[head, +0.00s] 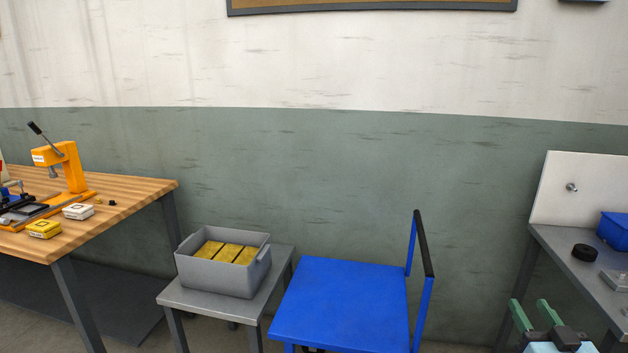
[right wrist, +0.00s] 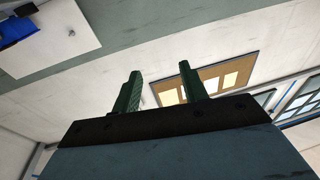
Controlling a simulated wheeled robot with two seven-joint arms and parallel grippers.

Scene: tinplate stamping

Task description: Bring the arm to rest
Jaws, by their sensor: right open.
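My right gripper (head: 534,315) is at the lower right of the head view, in front of the grey metal bench. Its two green fingers stand apart with nothing between them. In the right wrist view the open fingers (right wrist: 160,88) point toward the wall and a framed board (right wrist: 208,82). My left gripper is not in view.
A blue cart (head: 340,305) stands in the middle. Left of it, a grey bin (head: 222,276) of yellow pieces sits on a small table (head: 190,297). A wooden bench (head: 125,195) holds an orange press (head: 72,170). The metal bench (head: 560,245) at right carries a black ring (head: 585,252) and blue bin (head: 614,229).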

